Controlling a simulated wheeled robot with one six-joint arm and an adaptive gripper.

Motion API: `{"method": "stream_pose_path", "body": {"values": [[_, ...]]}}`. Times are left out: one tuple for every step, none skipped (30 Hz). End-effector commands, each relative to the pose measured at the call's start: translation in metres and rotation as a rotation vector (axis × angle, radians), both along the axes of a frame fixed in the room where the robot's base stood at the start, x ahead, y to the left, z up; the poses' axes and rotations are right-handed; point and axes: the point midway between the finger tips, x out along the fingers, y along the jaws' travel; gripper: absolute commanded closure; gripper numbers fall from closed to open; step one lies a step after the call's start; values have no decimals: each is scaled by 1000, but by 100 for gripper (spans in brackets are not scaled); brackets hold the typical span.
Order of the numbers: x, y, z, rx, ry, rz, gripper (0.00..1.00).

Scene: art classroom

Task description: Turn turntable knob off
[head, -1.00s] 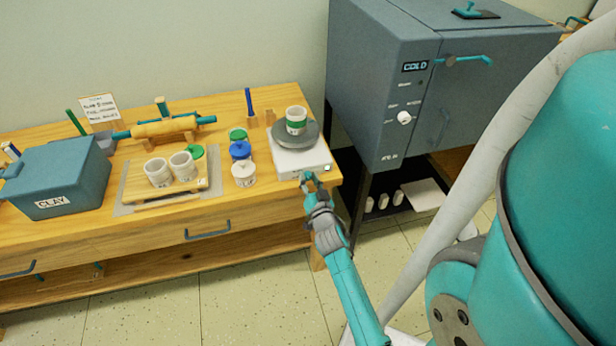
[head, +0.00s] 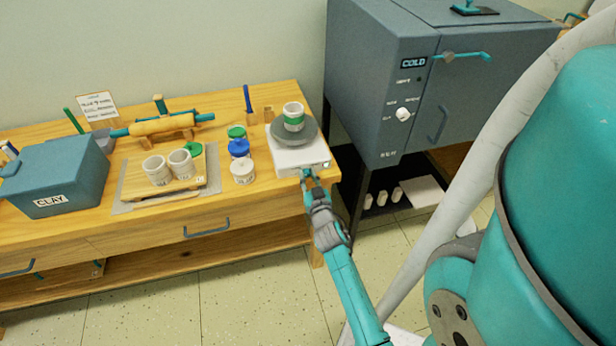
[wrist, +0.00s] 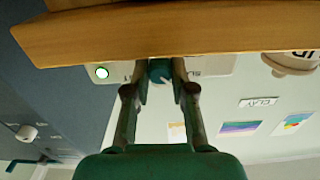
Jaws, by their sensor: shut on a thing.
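The turntable has a white base (head: 290,160) at the right end of the wooden table, with a grey round plate (head: 293,137) on top. A white cup with a green band (head: 293,117) stands on the plate. My gripper (head: 309,174) is at the front face of the base. In the wrist view, which looks upside down, my gripper (wrist: 160,72) is shut on the teal turntable knob (wrist: 160,70), one finger on each side. The knob's pointer direction is unclear.
A grey kiln (head: 385,90) stands close to the right of the wooden table (head: 255,200). Paint jars (head: 239,149), a board with two cups (head: 165,188), a rolling pin (head: 163,126) and a clay box (head: 55,178) lie to the left. The floor in front is clear.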

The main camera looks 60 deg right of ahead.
Motion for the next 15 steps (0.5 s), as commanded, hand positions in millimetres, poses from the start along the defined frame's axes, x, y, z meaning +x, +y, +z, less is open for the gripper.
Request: {"method": "stream_pose_path", "body": {"values": [[0,0,0,-23,28,0,100],[0,0,0,-38,46,0,100],[0,0,0,-56,67,0,100],[0,0,0,-69,83,0,100],[0,0,0,-83,99,0,100],[0,0,0,-100,119,0,100],[0,0,0,-111,131,0,100],[0,0,0,-123,146,0,100],[0,0,0,-136,161,0,100],[0,0,0,-147,173,0,100],[0,0,0,-155,183,0,100],[0,1,0,-167,197,0,100],[0,1,0,-174,205,0,100],[0,1,0,-180,213,0,100],[0,1,0,-189,223,0,100]]}}
